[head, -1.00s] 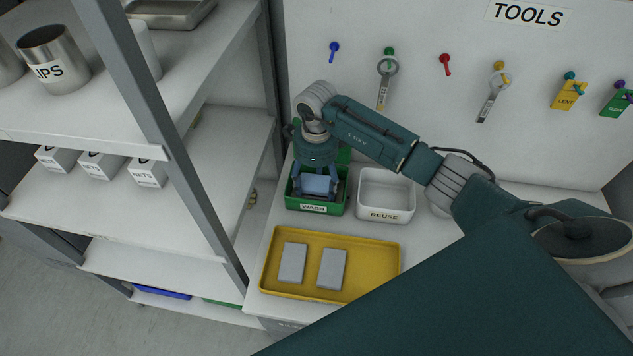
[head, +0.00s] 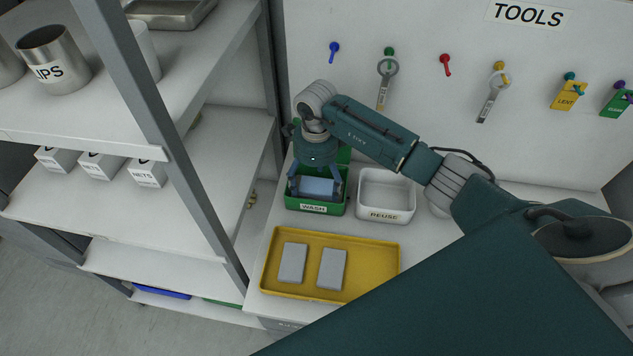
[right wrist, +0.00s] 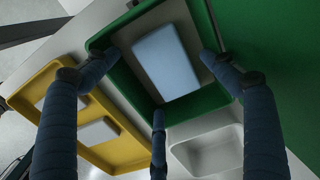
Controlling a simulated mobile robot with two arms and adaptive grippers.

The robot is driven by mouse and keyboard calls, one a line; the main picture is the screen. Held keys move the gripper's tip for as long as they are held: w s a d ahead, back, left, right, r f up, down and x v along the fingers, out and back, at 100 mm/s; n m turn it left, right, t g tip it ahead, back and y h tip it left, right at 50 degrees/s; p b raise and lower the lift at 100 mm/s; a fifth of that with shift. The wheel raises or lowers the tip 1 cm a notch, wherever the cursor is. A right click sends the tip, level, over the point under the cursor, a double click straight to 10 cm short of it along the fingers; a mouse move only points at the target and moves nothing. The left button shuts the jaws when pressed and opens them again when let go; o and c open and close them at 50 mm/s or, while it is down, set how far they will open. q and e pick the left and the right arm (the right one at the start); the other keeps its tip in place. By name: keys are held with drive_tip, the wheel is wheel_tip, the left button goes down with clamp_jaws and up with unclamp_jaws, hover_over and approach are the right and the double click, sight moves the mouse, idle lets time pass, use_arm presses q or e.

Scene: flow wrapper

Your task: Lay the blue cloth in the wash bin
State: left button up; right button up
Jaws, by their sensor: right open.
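The blue cloth (head: 318,187), a light blue folded rectangle, lies inside the green wash bin (head: 339,208). In the right wrist view the cloth (right wrist: 166,64) is flat in the bin (right wrist: 205,100), slightly askew to its walls. My right gripper (head: 315,182) points down over the bin. Its fingers are spread apart around the cloth, and gaps show between fingertips and cloth in the right wrist view (right wrist: 160,74). My left gripper is not in view.
A yellow tray (head: 372,262) with two grey pads (head: 292,262) lies in front. A shelf post (head: 190,170) rises at the left. Tools hang on the back panel (head: 430,100).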

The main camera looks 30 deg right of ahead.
sight(317, 190)
wheel_tip(317, 190, up, 12)
drive_tip(key=b, duration=0.4)
drive_tip(key=shift+s, duration=0.1)
idle(0.3)
